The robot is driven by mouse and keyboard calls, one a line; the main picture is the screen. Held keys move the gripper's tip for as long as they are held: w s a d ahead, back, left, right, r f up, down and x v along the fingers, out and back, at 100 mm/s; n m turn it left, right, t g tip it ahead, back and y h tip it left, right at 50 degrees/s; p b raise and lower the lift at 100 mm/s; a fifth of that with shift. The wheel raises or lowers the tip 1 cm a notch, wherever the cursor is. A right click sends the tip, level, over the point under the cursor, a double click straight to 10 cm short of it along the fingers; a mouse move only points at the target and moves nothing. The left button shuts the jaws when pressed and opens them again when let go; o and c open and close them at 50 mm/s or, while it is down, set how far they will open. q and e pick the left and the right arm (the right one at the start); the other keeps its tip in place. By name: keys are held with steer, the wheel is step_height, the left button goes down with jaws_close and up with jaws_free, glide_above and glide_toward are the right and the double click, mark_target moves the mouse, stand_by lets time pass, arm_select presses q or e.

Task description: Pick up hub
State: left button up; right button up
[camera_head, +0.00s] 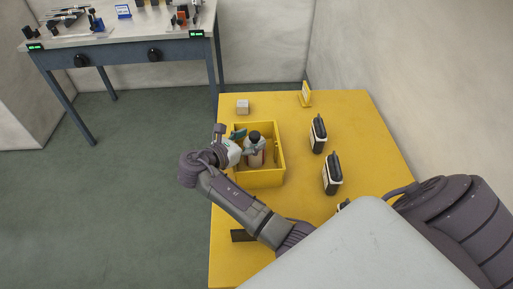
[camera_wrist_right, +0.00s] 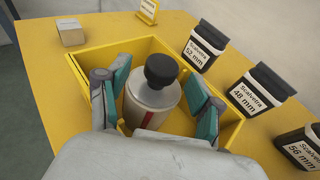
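No thing in view is marked as a hub. A pale cylinder with a black knob-like top (camera_head: 255,138) stands in a yellow crate (camera_head: 260,181) on the yellow table. It also shows in the right wrist view (camera_wrist_right: 152,103), with a red stripe on its side. My right gripper (camera_head: 247,143) is open over the crate. In the right wrist view its teal-padded fingers (camera_wrist_right: 160,92) stand on either side of the cylinder, and whether they touch it I cannot tell. The cylinder's lower part is partly hidden. My left gripper is not in view.
Black containers marked 52 mm (camera_wrist_right: 203,46), 48 mm (camera_wrist_right: 257,92) and 56 mm (camera_wrist_right: 303,146) stand right of the crate. A small pale box (camera_head: 242,107) and a yellow sign (camera_head: 305,94) stand behind it. A grey workbench (camera_head: 120,42) with tools is at the back left.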

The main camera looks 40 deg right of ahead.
steer(key=shift+c, duration=2.5)
steer(key=c, duration=0.3)
jaws_close()
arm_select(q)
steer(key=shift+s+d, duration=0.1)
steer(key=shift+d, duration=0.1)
arm_select(e)
steer(key=shift+d, duration=0.1)
